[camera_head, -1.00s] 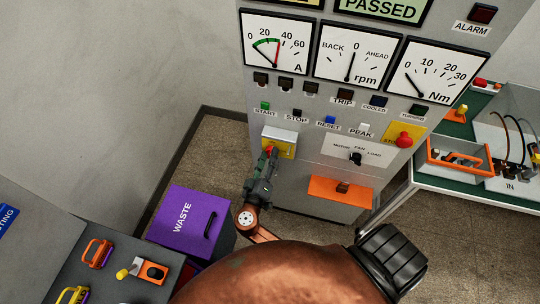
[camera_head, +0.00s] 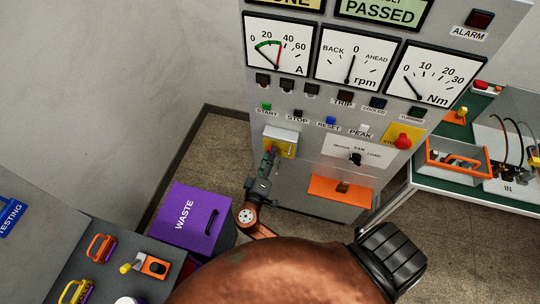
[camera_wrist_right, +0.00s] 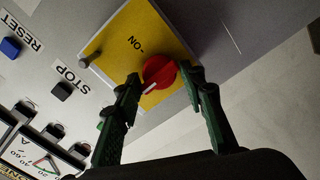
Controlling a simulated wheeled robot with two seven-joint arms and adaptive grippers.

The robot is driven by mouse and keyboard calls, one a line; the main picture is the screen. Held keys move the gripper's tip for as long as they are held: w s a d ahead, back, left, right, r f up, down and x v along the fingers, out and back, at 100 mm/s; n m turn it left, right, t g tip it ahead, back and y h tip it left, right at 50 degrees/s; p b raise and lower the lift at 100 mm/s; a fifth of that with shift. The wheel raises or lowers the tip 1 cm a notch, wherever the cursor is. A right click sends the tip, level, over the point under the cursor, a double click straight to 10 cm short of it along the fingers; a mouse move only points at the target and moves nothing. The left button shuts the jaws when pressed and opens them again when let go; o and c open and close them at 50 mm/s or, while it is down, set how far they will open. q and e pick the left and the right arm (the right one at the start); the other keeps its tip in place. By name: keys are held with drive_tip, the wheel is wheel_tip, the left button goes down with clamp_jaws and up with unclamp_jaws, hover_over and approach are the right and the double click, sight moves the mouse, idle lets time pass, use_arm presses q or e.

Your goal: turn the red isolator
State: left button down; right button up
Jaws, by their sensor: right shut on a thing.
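The red isolator (camera_wrist_right: 158,72) is a round knob with a white mark, on a yellow plate (camera_wrist_right: 150,35) with upside-down lettering in the right wrist view. The white mark points to the lower left, away from the lettering. My right gripper (camera_wrist_right: 163,77) has a green finger on each side of the knob and is shut on it. In the head view the right gripper (camera_head: 268,158) reaches up to the yellow plate (camera_head: 287,148) on the cabinet's lower left and mostly hides the knob. My left gripper is not in view.
The grey cabinet (camera_head: 300,185) carries push buttons, dials, a red emergency stop (camera_head: 403,142) and an orange panel (camera_head: 340,189). A purple waste bin (camera_head: 190,222) stands left of my right arm. A green bench with an orange-edged tray (camera_head: 458,158) is at the right.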

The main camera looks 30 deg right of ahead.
drive_tip(key=o, duration=0.9)
drive_tip(key=shift+w+a, duration=0.1)
drive_tip(key=shift+o, duration=0.2)
drive_tip(key=v, duration=1.2)
